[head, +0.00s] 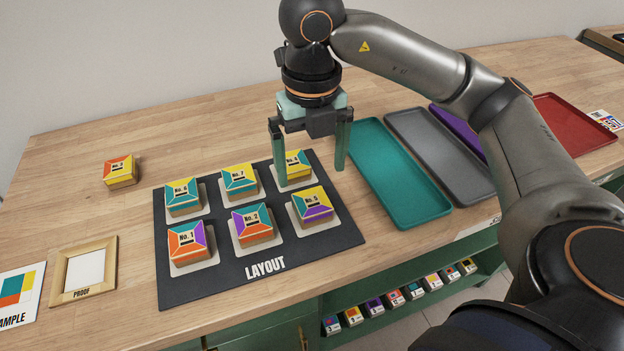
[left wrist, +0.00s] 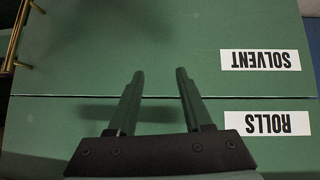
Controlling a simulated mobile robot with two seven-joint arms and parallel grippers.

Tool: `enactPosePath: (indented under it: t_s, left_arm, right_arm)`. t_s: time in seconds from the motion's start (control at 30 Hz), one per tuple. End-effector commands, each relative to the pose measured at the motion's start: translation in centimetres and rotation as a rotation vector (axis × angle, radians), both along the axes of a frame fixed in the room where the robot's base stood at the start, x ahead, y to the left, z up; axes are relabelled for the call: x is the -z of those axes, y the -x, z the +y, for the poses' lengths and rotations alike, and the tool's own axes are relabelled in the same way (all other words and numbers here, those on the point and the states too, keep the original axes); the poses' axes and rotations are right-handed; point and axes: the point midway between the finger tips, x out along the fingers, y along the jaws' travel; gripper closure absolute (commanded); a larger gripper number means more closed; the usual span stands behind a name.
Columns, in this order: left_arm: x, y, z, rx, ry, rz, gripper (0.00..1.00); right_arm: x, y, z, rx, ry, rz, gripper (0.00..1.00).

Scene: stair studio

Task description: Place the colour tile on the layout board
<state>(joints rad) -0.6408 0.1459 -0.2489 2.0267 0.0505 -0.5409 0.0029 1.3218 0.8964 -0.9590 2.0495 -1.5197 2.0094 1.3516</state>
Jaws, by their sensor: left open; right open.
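The black layout board (head: 243,276) lies on the workbench, marked LAYOUT, with a block-like colour tile on each of its pale pads. One tile (head: 298,171), teal and yellow, is at the back right. My right gripper (head: 310,174) is open there, one finger at this tile's left edge and the other beyond its right side; I cannot tell whether it touches. Another colour tile (head: 119,172), orange and yellow, sits on the bare bench left of the board. My left gripper (left wrist: 160,74) is open and empty before green cabinet fronts in the left wrist view.
A teal tray (head: 385,172), a grey tray (head: 445,155), a purple tray (head: 455,127) and a red tray (head: 573,125) lie to the right. A proof frame (head: 103,292) and a sample card (head: 12,297) are at left. Small blocks (head: 395,298) line a shelf below the front edge.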

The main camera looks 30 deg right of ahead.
Motion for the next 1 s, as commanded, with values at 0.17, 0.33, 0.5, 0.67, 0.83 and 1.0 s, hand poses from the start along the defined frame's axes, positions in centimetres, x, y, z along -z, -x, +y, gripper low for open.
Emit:
enactPosePath:
  t_s: [0.17,0.33,0.5,0.67,0.83,1.0]
  left_arm:
    - [-0.6,-0.1,-0.1,0.003,0.000,0.004,0.50]
    - [-1.0,-0.4,-0.3,0.004,0.003,-0.006,0.50]
    - [-1.1,-0.6,-0.4,0.003,0.004,-0.011,0.50]
    - [-1.1,-0.6,-0.4,0.003,0.006,-0.010,0.50]
    - [-1.0,-0.6,-0.4,0.003,0.006,-0.010,0.50]
    - [-1.0,-0.6,-0.4,0.003,0.006,-0.009,0.50]
  right_arm:
    - [-2.6,0.0,0.0,0.001,0.001,-0.002,0.00]
    - [-3.3,0.0,0.0,0.001,0.001,0.000,0.00]
    - [-3.2,0.0,0.0,0.001,0.001,0.001,0.00]
    - [-3.2,0.0,0.0,0.001,0.001,0.001,0.00]
    - [-3.2,0.0,0.0,0.001,0.001,0.001,0.00]
    - [-3.2,0.0,0.0,0.000,0.001,0.001,0.00]
